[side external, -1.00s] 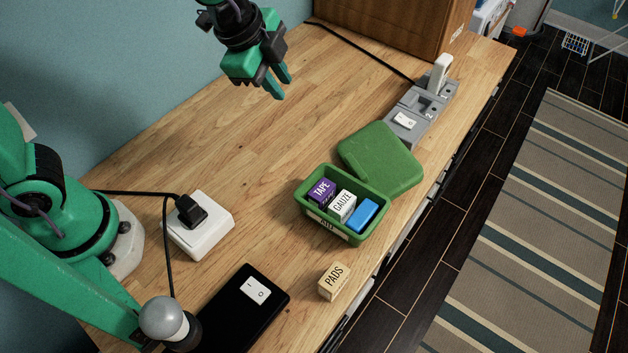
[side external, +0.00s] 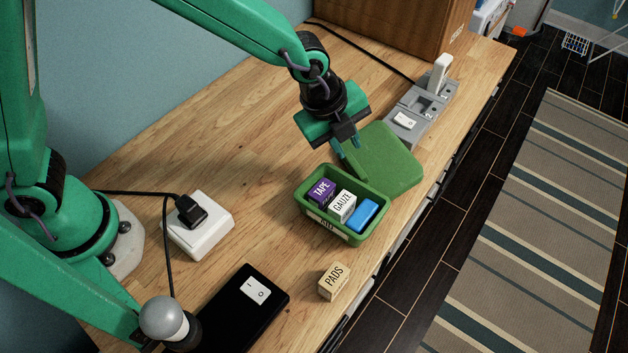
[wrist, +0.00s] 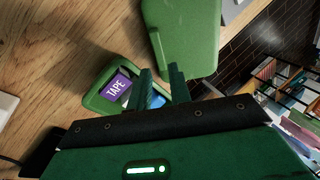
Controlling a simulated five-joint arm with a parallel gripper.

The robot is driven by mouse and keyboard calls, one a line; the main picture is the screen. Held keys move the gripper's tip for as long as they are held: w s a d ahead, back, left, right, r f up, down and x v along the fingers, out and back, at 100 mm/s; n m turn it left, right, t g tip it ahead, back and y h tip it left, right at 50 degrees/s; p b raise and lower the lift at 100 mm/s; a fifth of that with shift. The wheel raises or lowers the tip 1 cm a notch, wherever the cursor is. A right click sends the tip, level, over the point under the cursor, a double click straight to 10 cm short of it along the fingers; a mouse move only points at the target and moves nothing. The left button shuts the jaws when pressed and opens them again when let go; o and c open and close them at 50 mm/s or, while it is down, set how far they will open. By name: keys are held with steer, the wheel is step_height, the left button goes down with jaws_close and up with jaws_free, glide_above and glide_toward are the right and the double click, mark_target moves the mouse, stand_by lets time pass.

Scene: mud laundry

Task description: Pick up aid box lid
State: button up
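The aid box lid (side external: 388,160) is a green rounded slab lying on the wooden table, beside the far side of the aid box. It also shows in the wrist view (wrist: 188,38), ahead of the fingers. My gripper (side external: 349,166) is low over the lid's left edge, close to the box, its two fingers apart. In the wrist view my gripper (wrist: 162,84) has a gap between the fingers, with the lid's near corner by them; whether they touch it I cannot tell. The open green aid box (side external: 372,236) holds a purple TAPE box (side external: 321,190), a white GAUZE box (side external: 342,205) and a blue block (side external: 362,215).
A tan PADS block (side external: 334,281) lies in front of the box. A grey socket strip (side external: 408,123) stands just beyond the lid. A wooden cabinet (side external: 400,22) is at the back. The table's right edge is near the lid; the table's left middle is clear.

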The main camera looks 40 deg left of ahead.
mark_target(356, 166)
steer(key=shift+x, duration=1.1)
steer(key=shift+x, duration=2.55)
jaws_close()
